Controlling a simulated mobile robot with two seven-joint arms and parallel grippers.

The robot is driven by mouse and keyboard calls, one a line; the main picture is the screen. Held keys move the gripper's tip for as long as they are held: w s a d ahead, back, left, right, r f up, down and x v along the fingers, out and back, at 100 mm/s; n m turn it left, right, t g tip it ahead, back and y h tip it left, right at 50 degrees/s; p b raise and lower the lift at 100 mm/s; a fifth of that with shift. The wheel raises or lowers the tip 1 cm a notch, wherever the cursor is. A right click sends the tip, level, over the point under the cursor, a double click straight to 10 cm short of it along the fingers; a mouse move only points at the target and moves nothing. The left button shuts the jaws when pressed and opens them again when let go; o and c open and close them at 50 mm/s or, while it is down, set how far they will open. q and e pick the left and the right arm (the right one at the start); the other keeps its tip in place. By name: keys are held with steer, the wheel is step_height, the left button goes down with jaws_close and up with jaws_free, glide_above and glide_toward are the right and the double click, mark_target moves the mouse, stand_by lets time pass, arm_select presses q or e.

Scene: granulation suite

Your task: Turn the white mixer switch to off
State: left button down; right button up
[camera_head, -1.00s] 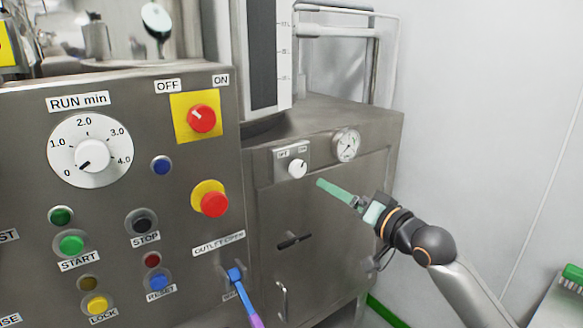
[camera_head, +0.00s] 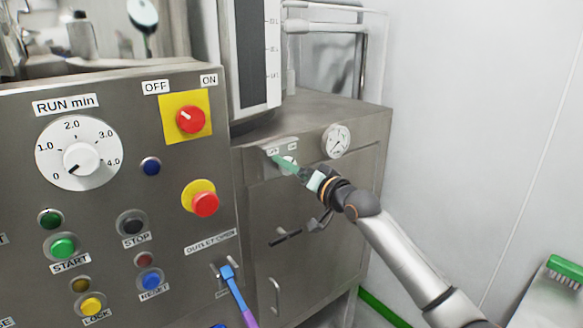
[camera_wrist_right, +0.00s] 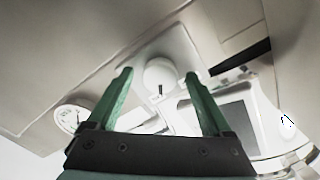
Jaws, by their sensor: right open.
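The white mixer switch (camera_head: 288,163) is a round knob on a small plate (camera_head: 262,170) on the rear steel cabinet. My right gripper (camera_head: 277,163) is in front of it and partly covers the knob and its labels in the head view. In the right wrist view the white knob (camera_wrist_right: 160,74), with a dark mark on its face, lies between and beyond the tips of the two green fingers (camera_wrist_right: 158,88). The right gripper is open. I cannot tell whether the fingers touch the knob. My left gripper is not in view.
A front panel holds a red switch (camera_head: 191,119) on a yellow plate, a run dial (camera_head: 80,158), a red stop button (camera_head: 205,204) and a blue-purple outlet handle (camera_head: 233,290). A pressure gauge (camera_head: 336,141) sits just right of the knob. A green brush (camera_head: 566,268) lies far right.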

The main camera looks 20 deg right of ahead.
steer(key=shift+w, duration=0.2)
steer(key=shift+c, duration=0.3)
jaws_close()
stand_by(0.3)
steer(key=shift+n, duration=0.4)
steer(key=n+p, duration=0.3)
steer(key=n, duration=0.8)
steer(key=shift+a, duration=0.1)
stand_by(0.4)
